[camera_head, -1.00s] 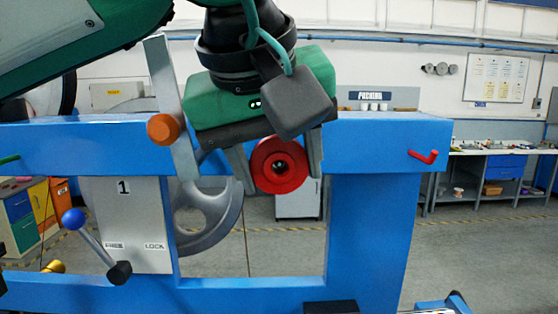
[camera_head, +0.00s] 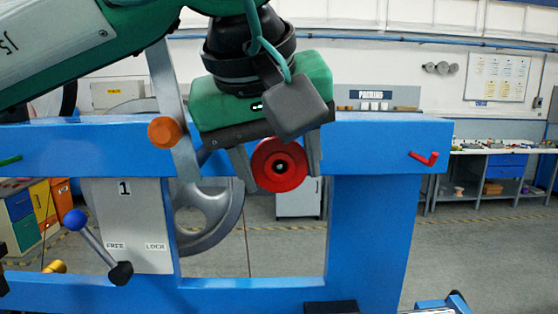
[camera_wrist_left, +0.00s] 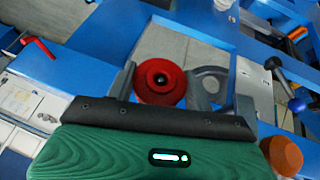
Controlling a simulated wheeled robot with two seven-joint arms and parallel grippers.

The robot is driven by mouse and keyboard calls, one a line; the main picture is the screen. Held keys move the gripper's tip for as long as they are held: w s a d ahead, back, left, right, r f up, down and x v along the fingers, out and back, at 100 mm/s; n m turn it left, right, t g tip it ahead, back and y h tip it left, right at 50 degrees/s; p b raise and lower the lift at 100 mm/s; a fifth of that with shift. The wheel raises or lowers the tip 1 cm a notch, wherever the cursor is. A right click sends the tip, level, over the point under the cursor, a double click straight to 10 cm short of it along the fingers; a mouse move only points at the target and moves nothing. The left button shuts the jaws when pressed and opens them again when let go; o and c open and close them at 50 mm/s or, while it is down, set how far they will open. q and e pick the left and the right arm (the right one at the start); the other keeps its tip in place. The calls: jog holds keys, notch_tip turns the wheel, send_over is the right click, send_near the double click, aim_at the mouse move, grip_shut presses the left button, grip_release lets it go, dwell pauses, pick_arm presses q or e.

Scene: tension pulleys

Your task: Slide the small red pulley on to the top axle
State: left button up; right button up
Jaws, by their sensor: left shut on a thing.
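The small red pulley (camera_head: 263,172) is held between the two fingers of my left gripper (camera_head: 281,180), in front of the blue frame's upper beam (camera_head: 380,140). Its flat face and dark central bore face the head camera. In the left wrist view the pulley (camera_wrist_left: 150,90) sits between the left gripper's fingertips (camera_wrist_left: 160,84), with its bore visible. I cannot make out the top axle; it may be hidden behind the pulley or gripper. My right gripper is out of view.
A grey bar with an orange knob (camera_head: 165,131) stands close left of the gripper. A large grey wheel (camera_head: 228,220) is behind the frame. A blue-knobbed lever (camera_head: 97,245) is lower left. A red peg (camera_head: 424,158) sticks out at right.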

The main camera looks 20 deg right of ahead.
pick_arm(q)
jog(key=shift+w, duration=0.15)
jog(key=shift+w+d+p, duration=0.3)
jog(key=shift+w+p, duration=0.05)
jog(key=shift+w, duration=0.4)
jog(key=shift+r, duration=0.1)
dwell(0.5)
